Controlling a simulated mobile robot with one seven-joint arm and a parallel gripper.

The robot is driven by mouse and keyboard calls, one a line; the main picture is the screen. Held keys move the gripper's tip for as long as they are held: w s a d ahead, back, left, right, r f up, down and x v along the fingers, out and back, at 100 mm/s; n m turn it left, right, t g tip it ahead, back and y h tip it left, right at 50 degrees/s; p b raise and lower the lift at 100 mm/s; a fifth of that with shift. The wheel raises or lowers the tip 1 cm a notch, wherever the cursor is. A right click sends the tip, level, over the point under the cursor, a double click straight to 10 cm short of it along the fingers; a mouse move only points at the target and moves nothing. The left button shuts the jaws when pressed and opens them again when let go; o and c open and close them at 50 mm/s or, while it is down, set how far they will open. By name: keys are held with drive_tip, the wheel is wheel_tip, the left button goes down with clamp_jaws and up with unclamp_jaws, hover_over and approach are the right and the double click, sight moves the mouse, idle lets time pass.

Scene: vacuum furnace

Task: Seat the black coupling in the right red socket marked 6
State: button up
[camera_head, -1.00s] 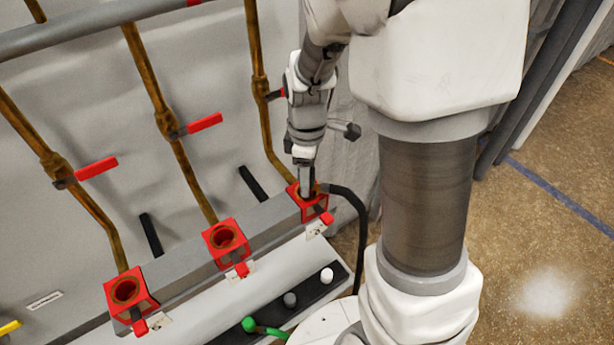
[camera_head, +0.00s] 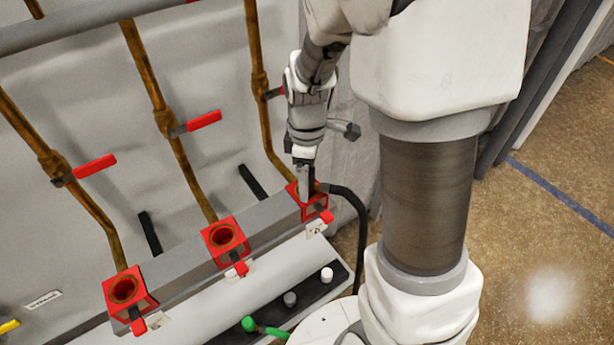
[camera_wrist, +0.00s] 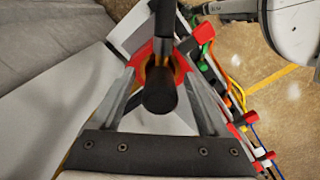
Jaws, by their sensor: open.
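The right red socket (camera_head: 312,208) is at the right end of the grey rail, with a small white label (camera_head: 317,230) below it, its digit too small to read. My gripper (camera_head: 306,182) points down at this socket. In the wrist view, the black coupling (camera_wrist: 160,95) is between the two spread fingers of my gripper (camera_wrist: 160,80), with a gap on each side. The socket's red rim (camera_wrist: 141,52) and copper-coloured inside show behind the coupling. The coupling stands at the socket mouth; how deep it sits is hidden.
Two more red sockets, the middle one (camera_head: 225,238) and the left one (camera_head: 126,292), stand open and empty along the rail. A black hose (camera_head: 362,222) curves down beside the right socket. Copper pipes with red handles (camera_head: 204,121) rise behind.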

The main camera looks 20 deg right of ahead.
wheel_tip(320, 180, up, 18)
drive_tip(key=p, duration=0.2)
drive_tip(key=shift+f+p, duration=0.25)
drive_tip(key=shift+p, duration=0.05)
drive_tip(key=s+r+m+t, duration=0.3)
drive_tip(key=s+m+t, duration=0.2)
drive_tip(key=s+m, duration=0.7)
drive_tip(key=shift+s+r+m+t, duration=0.25)
drive_tip(key=shift+s+m+t, duration=0.05)
drive_tip(key=shift+s, duration=0.65)
